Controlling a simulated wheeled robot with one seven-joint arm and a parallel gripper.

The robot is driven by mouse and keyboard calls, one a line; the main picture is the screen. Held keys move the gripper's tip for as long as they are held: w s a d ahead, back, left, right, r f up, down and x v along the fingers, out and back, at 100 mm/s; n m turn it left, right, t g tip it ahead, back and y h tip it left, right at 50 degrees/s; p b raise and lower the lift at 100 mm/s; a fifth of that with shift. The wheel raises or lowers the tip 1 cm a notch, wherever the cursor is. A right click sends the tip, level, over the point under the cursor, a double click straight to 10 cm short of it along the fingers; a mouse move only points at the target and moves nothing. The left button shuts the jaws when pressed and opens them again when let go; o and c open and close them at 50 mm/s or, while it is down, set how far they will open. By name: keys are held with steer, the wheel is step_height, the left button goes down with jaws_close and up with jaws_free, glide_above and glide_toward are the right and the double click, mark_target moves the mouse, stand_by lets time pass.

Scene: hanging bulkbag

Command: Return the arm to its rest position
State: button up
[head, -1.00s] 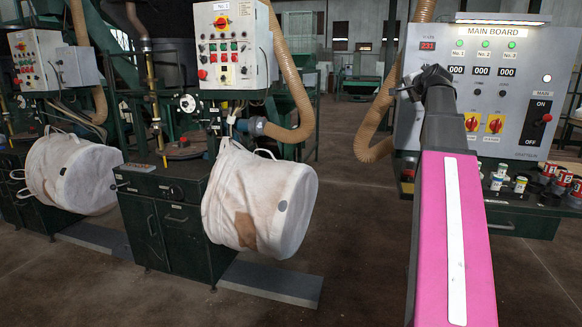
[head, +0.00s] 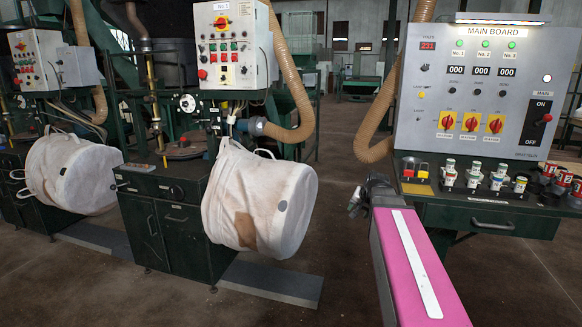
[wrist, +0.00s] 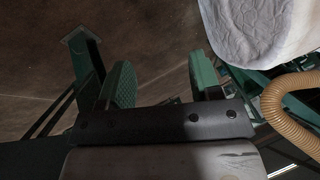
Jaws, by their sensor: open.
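My arm, with a pink link, reaches forward at the lower right of the head view. My gripper (head: 358,200) is at its far end, low in front of the main board's left side. In the wrist view my gripper (wrist: 158,85) shows two green-padded fingers set wide apart with nothing between them. A white bulk bag (head: 262,198) with a brown patch hangs from the middle machine, left of my gripper and apart from it. A pale bag (wrist: 262,30) also shows at the top right of the wrist view.
A second white bag (head: 75,175) hangs at the left. A tan hose (head: 375,135) hangs left of the board. Brown floor between bag and bench is clear.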

steer(key=s+a+f+n+g+h, duration=0.1)
steer(key=s+a+f+n+g, duration=0.1)
steer(key=s+f, duration=0.7)
steer(key=s+a+f+n+g, duration=0.3)
steer(key=s+a+f+g, duration=0.1)
steer(key=s+f, duration=0.5)
step_height(320, 180, down, 3)
steer(key=shift+a+r+h, duration=0.2)
steer(key=shift+a+h, duration=0.2)
steer(key=shift+a, duration=0.2)
steer(key=shift+s, duration=0.1)
